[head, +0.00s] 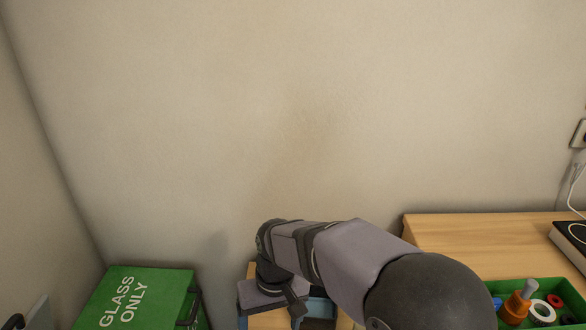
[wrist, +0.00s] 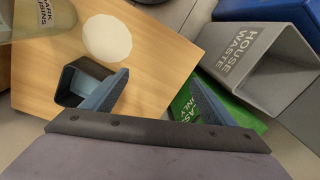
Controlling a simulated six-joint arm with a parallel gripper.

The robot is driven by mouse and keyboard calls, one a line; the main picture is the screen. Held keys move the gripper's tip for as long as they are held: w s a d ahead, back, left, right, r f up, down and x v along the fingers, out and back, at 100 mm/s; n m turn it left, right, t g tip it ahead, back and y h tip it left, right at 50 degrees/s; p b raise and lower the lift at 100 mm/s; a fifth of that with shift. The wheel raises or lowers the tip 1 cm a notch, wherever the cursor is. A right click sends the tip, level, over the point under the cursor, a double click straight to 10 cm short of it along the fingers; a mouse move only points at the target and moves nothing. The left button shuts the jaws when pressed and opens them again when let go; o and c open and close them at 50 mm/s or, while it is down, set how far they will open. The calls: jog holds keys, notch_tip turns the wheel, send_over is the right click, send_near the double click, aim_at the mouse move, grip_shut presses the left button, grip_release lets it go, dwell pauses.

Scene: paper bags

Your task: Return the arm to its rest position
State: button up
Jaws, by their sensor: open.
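My arm reaches from the lower right to the bottom middle of the head view, and my gripper (head: 297,308) points down there, partly cut off by the lower edge. In the wrist view my gripper (wrist: 158,88) shows two blue-grey fingers spread wide apart with nothing between them. Below the fingers are a wooden surface (wrist: 150,62) and a strip of floor. A dark, open blue-grey container (wrist: 72,85) stands on the wood close to the left finger. No paper bag is clearly visible.
A green GLASS ONLY bin (head: 140,295) stands at the lower left. A grey HOUSE WASTE bin (wrist: 245,65) shows in the wrist view. A wooden counter (head: 470,235) with a green tray (head: 488,287) of small parts is at right. A pale disc (wrist: 107,38) and labelled jar (wrist: 45,18) are on the wood.

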jog(key=s+d+f+m+p, duration=0.1)
jog(key=s+d, duration=0.2)
jog(key=d, duration=0.4)
jog(key=s+d+m+h, duration=0.1)
jog(key=s+d+m, duration=0.1)
jog(key=s+d, duration=0.35)
jog(key=s+d+f+m+p, duration=0.1)
jog(key=s+d, duration=0.1)
jog(key=d, duration=0.6)
notch_tip(320, 180, up, 22)
jog(key=p, duration=2.1)
jog(key=shift+w+p, duration=0.25)
jog(key=shift+p, duration=0.15)
jog(key=shift+a, duration=0.1)
